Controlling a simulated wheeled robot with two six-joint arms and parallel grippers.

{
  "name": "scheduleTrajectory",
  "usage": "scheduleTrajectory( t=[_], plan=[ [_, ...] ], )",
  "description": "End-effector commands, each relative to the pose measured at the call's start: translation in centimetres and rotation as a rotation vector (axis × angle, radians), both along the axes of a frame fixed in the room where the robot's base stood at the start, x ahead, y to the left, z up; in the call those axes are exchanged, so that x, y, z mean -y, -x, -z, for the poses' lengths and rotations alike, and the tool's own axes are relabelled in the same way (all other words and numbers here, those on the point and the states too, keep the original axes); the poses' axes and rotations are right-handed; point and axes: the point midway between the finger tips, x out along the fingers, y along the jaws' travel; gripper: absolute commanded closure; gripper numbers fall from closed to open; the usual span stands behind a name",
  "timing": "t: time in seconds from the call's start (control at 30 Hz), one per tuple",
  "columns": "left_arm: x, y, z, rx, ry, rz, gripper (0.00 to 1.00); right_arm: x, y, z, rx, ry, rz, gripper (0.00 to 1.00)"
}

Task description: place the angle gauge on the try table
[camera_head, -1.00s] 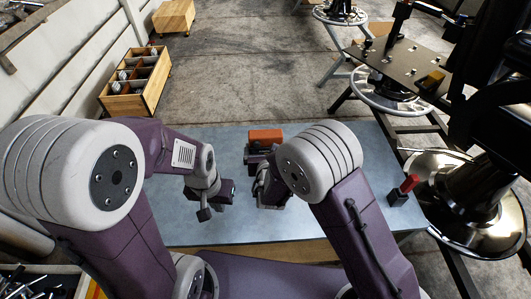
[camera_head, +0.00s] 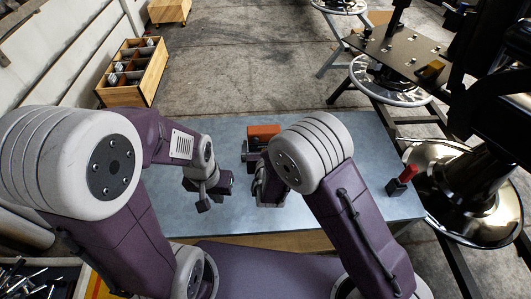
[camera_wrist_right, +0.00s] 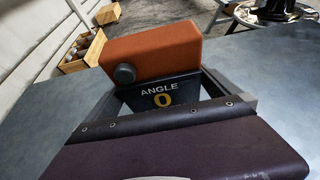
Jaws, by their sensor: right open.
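The angle gauge (camera_head: 263,132) is an orange block on a dark body, on the blue-grey table (camera_head: 330,190). A dark bolted plate (camera_head: 395,50) on a round stand is back right; no label shows which surface is the try table.
A small red-handled item (camera_head: 403,178) stands at the table's right end. A chrome round base (camera_head: 440,190) and a large black column are beyond that end. A divided wooden crate (camera_head: 133,75) stands on the floor at back left. The table's left and right-middle parts are clear.

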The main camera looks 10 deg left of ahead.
Motion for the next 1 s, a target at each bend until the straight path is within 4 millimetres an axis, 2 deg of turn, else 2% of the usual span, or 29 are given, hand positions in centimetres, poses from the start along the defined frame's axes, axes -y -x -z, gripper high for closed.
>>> scheduleTrajectory(
  t=[0.3, 0.5, 0.63, 0.93, 1.0],
  plan=[
    [0.0, 0.0, -0.2, 0.0, 0.0, 0.0, 1.0, 1.1, 5.9, -2.7, 0.001, 0.0, -0.003, 0.0],
    [0.0, 0.0, -0.4, 0.0, 0.0, 0.0, 1.0, 1.7, 8.8, -3.9, 0.001, 0.0, -0.002, 0.0],
    [0.0, 0.0, -0.4, 0.0, 0.0, 0.0, 1.0, 1.9, 9.4, -4.2, 0.001, -0.001, -0.001, 0.0],
    [0.0, 0.0, -0.4, 0.0, 0.0, 0.0, 1.0, 2.0, 9.5, -4.2, 0.0, 0.0, 0.001, 0.0],
    [0.0, 0.0, -0.4, 0.0, 0.0, 0.0, 1.0, 2.9, 9.1, -4.2, -0.004, -0.006, 0.038, 0.0]
  ],
)
